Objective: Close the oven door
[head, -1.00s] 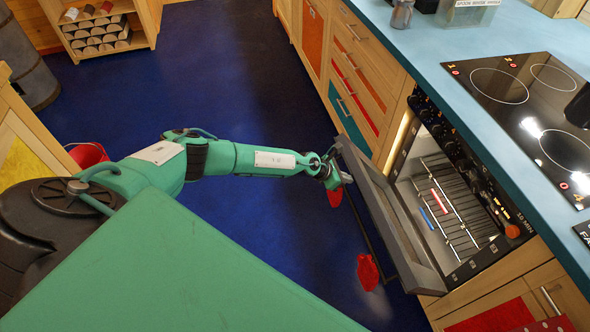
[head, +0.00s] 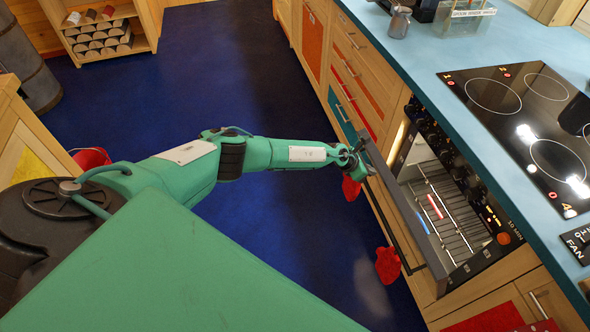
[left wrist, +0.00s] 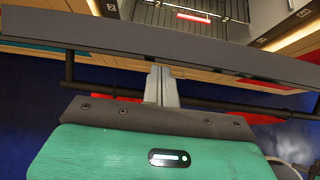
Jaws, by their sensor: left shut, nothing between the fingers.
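The oven (head: 455,205) is built into the counter front on the right in the head view. Its dark door (head: 405,215) is partly open, tilted outward, with the lit racks showing behind it. My left gripper (head: 365,166) is at the outer face of the door, near its far top corner. In the left wrist view the door's edge (left wrist: 200,50) crosses the picture, and the shut, empty left fingers (left wrist: 161,84) reach up to it, seemingly touching. The handle bar (left wrist: 225,105) runs beside the fingers. My right gripper is not in view.
A blue counter (head: 425,75) with a black cooktop (head: 530,120) lies above the oven. Wooden drawers (head: 350,80) stand beyond it. Red mitt-like pieces (head: 387,264) show by the handle bar. The dark blue floor (head: 230,70) is clear; a red bucket (head: 92,158) stands at left.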

